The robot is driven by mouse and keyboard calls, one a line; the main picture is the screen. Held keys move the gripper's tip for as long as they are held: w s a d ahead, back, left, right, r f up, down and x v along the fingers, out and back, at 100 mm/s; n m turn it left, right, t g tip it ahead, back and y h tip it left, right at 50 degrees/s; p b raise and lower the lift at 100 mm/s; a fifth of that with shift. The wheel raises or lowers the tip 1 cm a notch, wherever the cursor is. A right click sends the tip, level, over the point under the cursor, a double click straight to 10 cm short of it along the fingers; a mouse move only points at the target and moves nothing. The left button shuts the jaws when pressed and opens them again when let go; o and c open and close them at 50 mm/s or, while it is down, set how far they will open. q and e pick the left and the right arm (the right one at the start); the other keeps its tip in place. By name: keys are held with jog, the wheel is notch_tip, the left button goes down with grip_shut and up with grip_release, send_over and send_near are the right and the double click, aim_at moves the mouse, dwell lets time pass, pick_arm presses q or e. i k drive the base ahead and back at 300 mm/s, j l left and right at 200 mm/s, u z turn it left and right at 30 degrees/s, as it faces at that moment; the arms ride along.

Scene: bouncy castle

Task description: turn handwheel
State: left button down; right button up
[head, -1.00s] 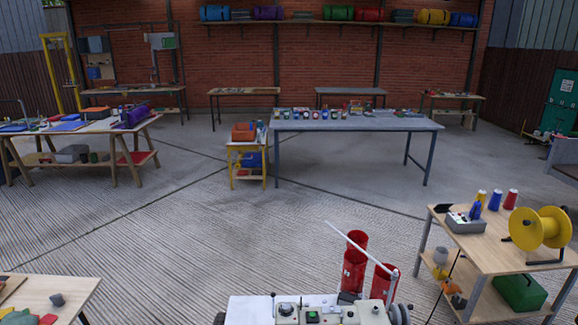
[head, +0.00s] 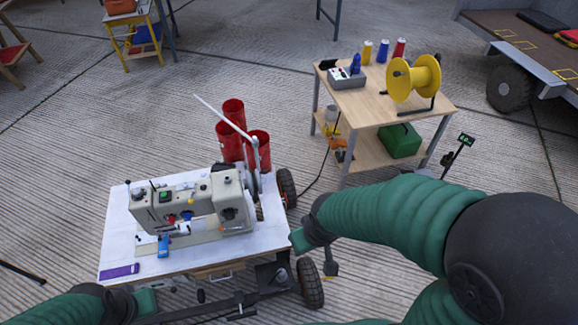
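A cream sewing machine (head: 195,210) stands on a white wheeled table (head: 118,235) at the lower left of the head view. The handwheel (head: 250,183) seems to be the grey round part at the machine's right end, seen nearly edge-on. My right gripper (head: 312,242) is at the table's right edge, to the right of and nearer than the handwheel, apart from it. Its finger gap is unclear. My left gripper (head: 143,301) is low at the table's front-left, partly cut off by the frame. Its opening is also unclear.
Red cylinders (head: 232,143) and a white rod (head: 222,118) stand behind the machine. A wooden cart (head: 352,100) with a yellow reel (head: 413,80) stands at the upper right. A black tyre (head: 310,283) is below my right gripper.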

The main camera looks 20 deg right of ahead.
aim_at(258, 182)
jog(key=l+u, duration=0.1)
jog(key=l, duration=0.6)
jog(key=k+l+u, duration=0.1)
jog(key=l, duration=0.6)
jog(key=i+l+u, duration=0.45)
jog(key=l+u, duration=0.15)
jog(key=l, duration=0.15)
